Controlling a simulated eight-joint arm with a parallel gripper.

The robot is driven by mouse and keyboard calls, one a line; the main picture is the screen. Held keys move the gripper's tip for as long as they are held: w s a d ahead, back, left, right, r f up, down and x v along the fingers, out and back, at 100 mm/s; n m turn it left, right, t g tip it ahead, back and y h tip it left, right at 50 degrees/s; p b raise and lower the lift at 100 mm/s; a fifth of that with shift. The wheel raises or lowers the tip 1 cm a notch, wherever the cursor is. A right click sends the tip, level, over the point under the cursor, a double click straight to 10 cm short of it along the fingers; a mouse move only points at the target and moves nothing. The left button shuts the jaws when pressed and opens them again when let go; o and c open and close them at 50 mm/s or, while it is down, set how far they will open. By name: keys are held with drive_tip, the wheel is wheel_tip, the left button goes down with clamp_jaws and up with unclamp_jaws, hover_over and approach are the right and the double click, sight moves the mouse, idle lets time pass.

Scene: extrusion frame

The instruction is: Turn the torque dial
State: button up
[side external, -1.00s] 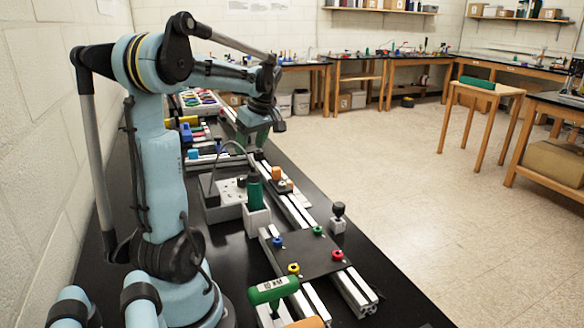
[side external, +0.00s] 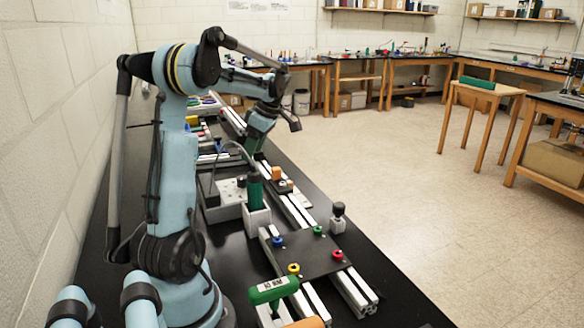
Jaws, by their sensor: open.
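My gripper (side external: 251,148) hangs from the wrist over the far part of the frame on the black bench, small and partly hidden by my own arm. It is open, and I see nothing held in it. Below and nearer stands a green cylindrical tool (side external: 255,190) in a white block holder (side external: 257,219). A green handle with a white printed label (side external: 273,291) is at the near end of the rails. I cannot tell which part is the torque dial; no dial markings are readable.
A dark plate (side external: 308,256) with coloured knobs lies across the aluminium rails (side external: 352,291). A grey box (side external: 222,208) with a curved cable stands left of the green tool. A black-knobbed post (side external: 338,217) stands to the right.

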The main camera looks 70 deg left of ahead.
sight(242, 178)
drive_tip(key=x, duration=1)
drive_tip(key=shift+c, duration=0.2)
drive_tip(key=c, duration=1)
drive_tip(key=shift+d, duration=0.1)
drive_tip(key=o, duration=1)
drive_tip(key=shift+o, duration=0.2)
drive_tip(key=v, duration=1.2)
drive_tip(key=shift+r, duration=0.1)
